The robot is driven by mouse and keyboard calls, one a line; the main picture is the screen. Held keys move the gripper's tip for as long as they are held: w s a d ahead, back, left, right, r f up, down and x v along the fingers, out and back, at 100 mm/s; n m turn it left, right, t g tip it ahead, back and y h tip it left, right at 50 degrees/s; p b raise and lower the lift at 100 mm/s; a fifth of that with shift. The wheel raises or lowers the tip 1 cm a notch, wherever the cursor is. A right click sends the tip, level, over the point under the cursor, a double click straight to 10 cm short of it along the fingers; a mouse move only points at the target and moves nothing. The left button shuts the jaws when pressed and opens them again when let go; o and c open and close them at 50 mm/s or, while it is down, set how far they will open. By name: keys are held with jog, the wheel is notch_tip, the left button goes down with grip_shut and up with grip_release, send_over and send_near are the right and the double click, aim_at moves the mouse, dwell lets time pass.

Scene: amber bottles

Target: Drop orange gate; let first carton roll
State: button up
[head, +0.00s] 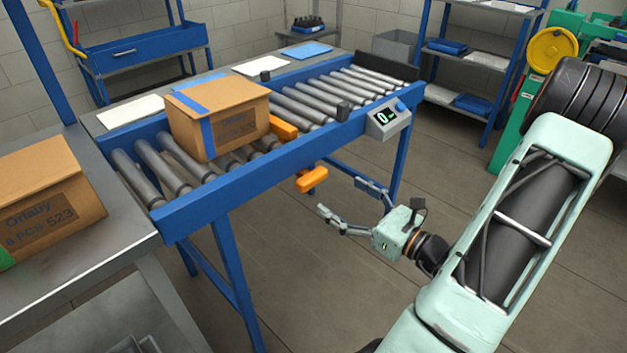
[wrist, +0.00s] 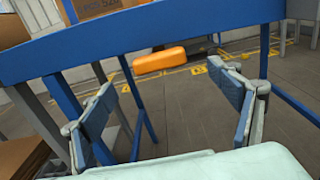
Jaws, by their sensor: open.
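A carton with blue tape (head: 218,116) sits on the grey rollers of the blue-framed conveyor (head: 250,170). An orange block (head: 284,128) stands just right of the carton, at roller level; it looks like the gate. An orange handle (head: 312,179) sticks out below the conveyor's front rail. It also shows in the wrist view (wrist: 159,61), ahead of my fingers. My gripper (head: 342,203) is open and empty, in front of and below the rail, apart from the handle. In the wrist view my gripper's two fingers (wrist: 163,95) are spread wide with the handle beyond the gap.
A second carton (head: 40,203) stands on the metal table at left. A small display box (head: 388,120) is fixed to the front rail. The rollers (head: 345,86) right of the orange block are clear up to a dark end stop. Blue conveyor legs (head: 240,275) stand below.

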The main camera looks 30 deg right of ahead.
aim_at(317, 181)
jog(key=b+x, duration=0.2)
jog(key=x, duration=0.8)
jog(key=shift+a, duration=0.1)
jog(key=shift+c, duration=0.7)
